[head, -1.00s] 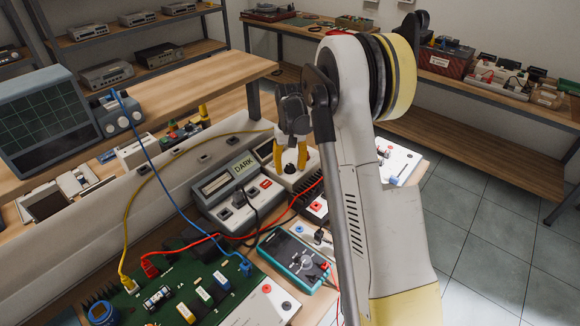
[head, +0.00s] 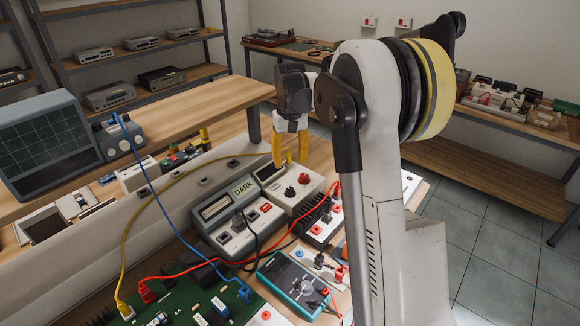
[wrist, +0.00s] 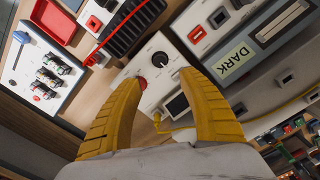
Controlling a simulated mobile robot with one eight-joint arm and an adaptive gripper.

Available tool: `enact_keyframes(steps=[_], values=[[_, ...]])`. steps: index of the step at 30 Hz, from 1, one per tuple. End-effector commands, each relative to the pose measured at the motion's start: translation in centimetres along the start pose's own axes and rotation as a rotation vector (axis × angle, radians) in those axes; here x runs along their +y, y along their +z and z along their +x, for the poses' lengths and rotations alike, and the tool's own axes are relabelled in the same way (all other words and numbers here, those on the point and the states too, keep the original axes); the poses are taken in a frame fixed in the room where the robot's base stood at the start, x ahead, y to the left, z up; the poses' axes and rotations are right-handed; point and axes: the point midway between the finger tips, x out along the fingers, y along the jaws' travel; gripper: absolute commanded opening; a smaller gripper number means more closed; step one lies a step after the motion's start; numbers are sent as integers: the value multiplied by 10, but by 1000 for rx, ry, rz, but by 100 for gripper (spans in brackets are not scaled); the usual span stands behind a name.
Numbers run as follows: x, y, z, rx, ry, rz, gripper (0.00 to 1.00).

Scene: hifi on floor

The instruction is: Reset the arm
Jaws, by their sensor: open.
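My gripper (head: 290,148) has yellow fingers and hangs above the workbench in the head view. Its fingers are spread apart with nothing between them, which also shows in the wrist view (wrist: 160,95). Below and just in front of it is a cream box with a black knob and a red button (head: 297,190); the same box (wrist: 152,72) lies beyond the fingertips in the wrist view. I cannot tell the exact gap, but the fingers appear clear of it. My pale arm rises at the right of the head view.
A meter labelled DARK (head: 238,212), a teal multimeter (head: 291,284) and a green circuit board (head: 190,300) crowd the bench, with red, blue and yellow cables across them. An oscilloscope (head: 48,135) stands at left. Open tiled floor (head: 480,235) lies at right.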

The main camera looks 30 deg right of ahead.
Motion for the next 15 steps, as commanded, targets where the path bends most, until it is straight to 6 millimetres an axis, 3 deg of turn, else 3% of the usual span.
enact_keyframes(steps=[15], values=[[-4, 5, -6, 11, 0, -5, 48]])
